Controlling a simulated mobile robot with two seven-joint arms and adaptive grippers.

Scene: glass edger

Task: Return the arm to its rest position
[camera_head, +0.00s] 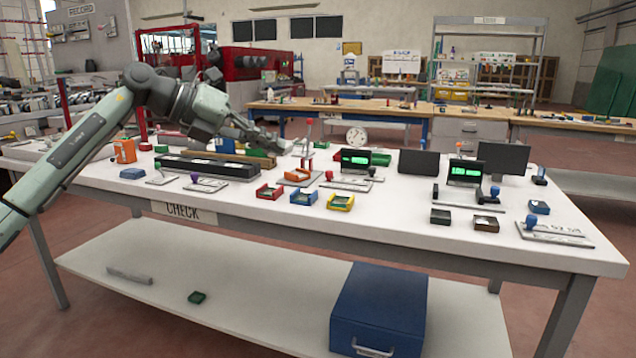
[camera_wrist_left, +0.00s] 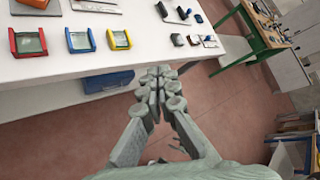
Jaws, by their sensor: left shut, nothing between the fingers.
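My left arm comes in from the left in the head view, bent at the elbow over the left part of the white check table (camera_head: 400,222). My left gripper (camera_head: 283,147) is pointing right above the back of that table. In the left wrist view its fingers (camera_wrist_left: 160,76) are together, with nothing between them. There they show in front of the table's edge, with the reddish floor beyond. My right gripper is in neither view.
Small coloured trays, including a red one (camera_head: 270,191) and a yellow one (camera_head: 341,202), stand on the table. Small lit displays (camera_head: 356,161) and stamps stand behind and right. A blue box (camera_head: 380,305) is on the lower shelf. Open floor lies in front.

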